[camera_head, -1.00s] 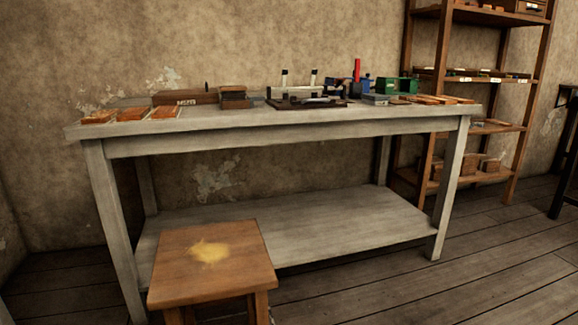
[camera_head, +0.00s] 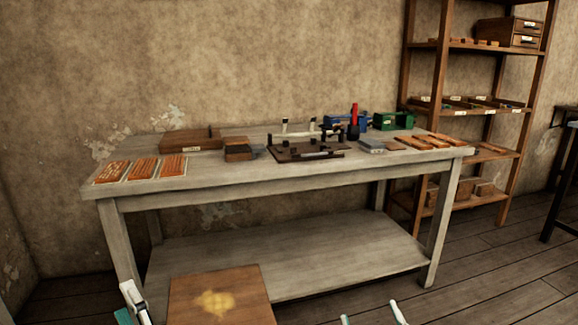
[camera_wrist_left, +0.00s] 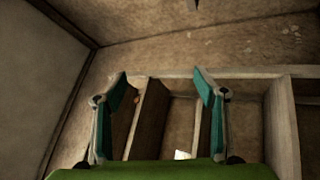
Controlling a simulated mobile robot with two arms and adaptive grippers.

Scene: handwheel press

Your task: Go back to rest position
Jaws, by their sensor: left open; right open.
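My left gripper (camera_head: 131,304) shows at the lower left of the head view, in front of the bench and left of the stool, partly cut off by the bottom edge. In the left wrist view its two teal fingers (camera_wrist_left: 159,80) stand wide apart with nothing between them. My right gripper (camera_head: 373,314) shows only as fingertips at the bottom edge of the head view, right of the stool. They are apart, and no object shows between them. Both grippers are clear of the bench top.
A grey workbench (camera_head: 290,181) holds a dark press-like fixture (camera_head: 306,151), boxes and several orange-brown pieces. A wooden stool (camera_head: 245,290) stands before it. A shelf rack (camera_head: 432,130) stands at the right. The floor (camera_head: 490,262) at right is open.

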